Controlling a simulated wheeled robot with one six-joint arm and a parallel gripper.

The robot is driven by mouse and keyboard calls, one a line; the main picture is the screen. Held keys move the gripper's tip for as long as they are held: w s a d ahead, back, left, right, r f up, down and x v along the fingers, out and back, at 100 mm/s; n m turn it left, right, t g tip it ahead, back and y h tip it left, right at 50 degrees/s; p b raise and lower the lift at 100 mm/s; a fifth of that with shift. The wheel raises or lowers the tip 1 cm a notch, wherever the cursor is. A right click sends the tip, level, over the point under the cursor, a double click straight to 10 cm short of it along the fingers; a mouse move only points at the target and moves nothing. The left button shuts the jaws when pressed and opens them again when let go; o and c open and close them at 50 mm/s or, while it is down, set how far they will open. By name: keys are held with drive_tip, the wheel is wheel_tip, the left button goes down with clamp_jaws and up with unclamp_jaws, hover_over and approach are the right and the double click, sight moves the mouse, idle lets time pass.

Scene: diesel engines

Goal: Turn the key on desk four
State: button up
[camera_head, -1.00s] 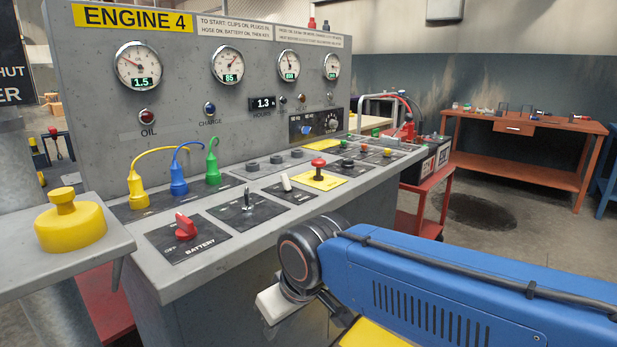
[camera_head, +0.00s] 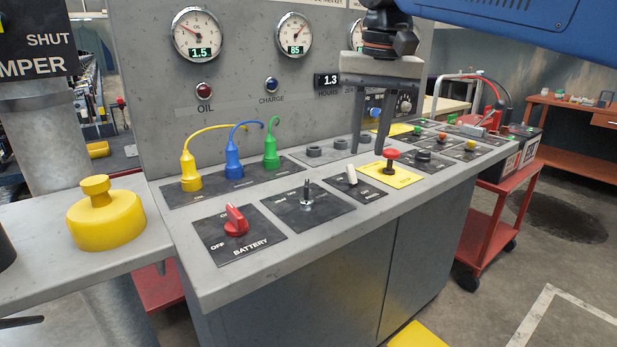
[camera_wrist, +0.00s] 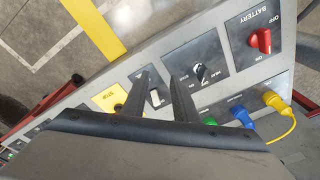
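The key (camera_head: 307,193) is a small silver piece standing upright in a black plate on the grey desk (camera_head: 225,287), right of the red battery knob (camera_head: 236,221). The key also shows in the wrist view (camera_wrist: 201,73), on a plate whose lettering is small. My gripper (camera_head: 369,150) points down over the back of the desk, right of the key and apart from it. Its two dark fingers (camera_wrist: 157,80) are spread with nothing between them. In the wrist view the key lies just right of the fingers. The desk's ENGINE 4 sign is out of the current views.
Yellow, blue and green plugs (camera_head: 232,163) with looped leads stand behind the key. A white switch (camera_head: 351,174) and a red stop button (camera_head: 391,156) on a yellow plate stand to its right. A yellow knob (camera_head: 105,215) sits on the left side shelf. A red cart (camera_head: 500,205) stands right.

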wheel_tip(320, 180, up, 7)
drive_tip(key=g, duration=0.1)
hover_over(307, 182)
drive_tip(key=shift+h, duration=0.3)
wheel_tip(307, 182, down, 16)
drive_tip(key=shift+f, duration=0.2)
clamp_jaws()
